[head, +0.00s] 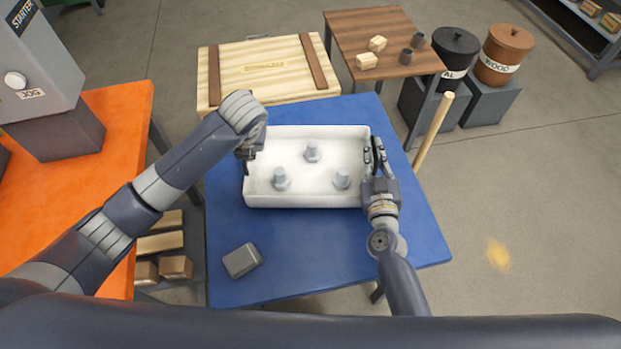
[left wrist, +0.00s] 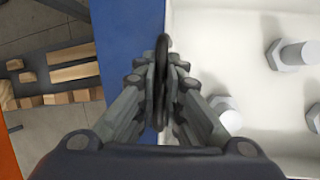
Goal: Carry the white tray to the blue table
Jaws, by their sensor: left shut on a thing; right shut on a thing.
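The white tray (head: 310,201) is over the blue table (head: 330,262) in the head view, toward its far side. I cannot tell for sure whether its base touches the table. Three grey bolts stand head-down in it, one of them at the front left (head: 281,180). My left gripper (head: 246,160) is shut on the tray's left wall; in the left wrist view its fingers (left wrist: 162,85) close over the wall beside the white tray floor (left wrist: 215,50). My right gripper (head: 376,158) is shut on the tray's right wall. The walls between the fingers are mostly hidden.
A grey block (head: 241,261) lies on the blue table at the front left. An orange table (head: 80,215) with a starter box stands left. A wooden crate (head: 268,68) and brown table (head: 372,28) stand behind. A wooden pole (head: 434,130) rises at the right.

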